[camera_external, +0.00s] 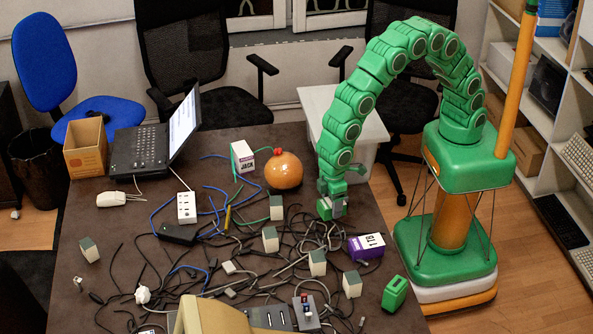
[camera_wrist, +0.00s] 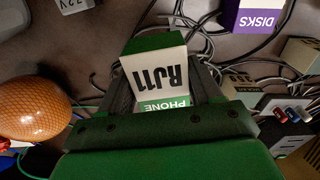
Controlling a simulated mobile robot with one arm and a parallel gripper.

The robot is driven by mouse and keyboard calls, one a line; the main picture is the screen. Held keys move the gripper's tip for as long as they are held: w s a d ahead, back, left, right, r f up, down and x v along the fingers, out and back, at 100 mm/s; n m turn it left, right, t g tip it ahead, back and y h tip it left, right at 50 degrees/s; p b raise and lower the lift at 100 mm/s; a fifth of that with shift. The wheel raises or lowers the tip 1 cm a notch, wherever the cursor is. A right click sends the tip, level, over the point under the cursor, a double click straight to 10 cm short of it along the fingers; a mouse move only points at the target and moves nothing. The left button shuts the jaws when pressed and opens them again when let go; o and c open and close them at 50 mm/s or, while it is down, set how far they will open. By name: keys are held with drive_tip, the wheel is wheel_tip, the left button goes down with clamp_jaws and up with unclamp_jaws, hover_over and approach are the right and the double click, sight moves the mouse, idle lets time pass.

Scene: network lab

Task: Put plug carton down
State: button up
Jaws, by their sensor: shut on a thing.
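The plug carton (camera_wrist: 160,75) is a small white box with a green top, lettered RJ11 and PHONE. My gripper (camera_wrist: 165,95) is shut on it, with dark fingers on both sides in the wrist view. In the external view my gripper (camera_external: 332,204) points down over the right part of the table (camera_external: 110,215), to the right of the orange ball. There the fingers mostly hide the carton. I cannot tell whether its base touches the table.
Tangled cables and several small cartons cover the middle. An orange ball (camera_external: 284,172) and a JACK carton (camera_external: 243,158) stand further back. The left table area is fairly clear.

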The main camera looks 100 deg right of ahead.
sight(322, 217)
drive_tip(key=shift+w+a+f, duration=0.25)
drive_tip(key=shift+w+f, duration=0.3)
drive_tip(key=shift+f, duration=0.25)
drive_tip(key=shift+w+a+f, duration=0.3)
drive_tip(key=shift+w+f, duration=0.2)
drive_tip(key=shift+f, duration=0.3)
drive_tip(key=shift+w+a+f, duration=0.25)
drive_tip(key=shift+w+f, duration=0.3)
drive_tip(key=shift+f, duration=0.25)
drive_tip(key=shift+w+f, duration=0.15)
drive_tip(key=shift+f, duration=1.2)
drive_tip(key=shift+f, duration=0.15)
drive_tip(key=o, duration=1.1)
drive_tip(key=r, duration=0.4)
drive_tip(key=w+r, duration=0.1)
drive_tip(key=r, duration=0.1)
drive_tip(key=shift+d+r, duration=0.1)
drive_tip(key=shift+r, duration=0.3)
drive_tip(key=shift+o, duration=1.1)
drive_tip(key=shift+r, duration=0.5)
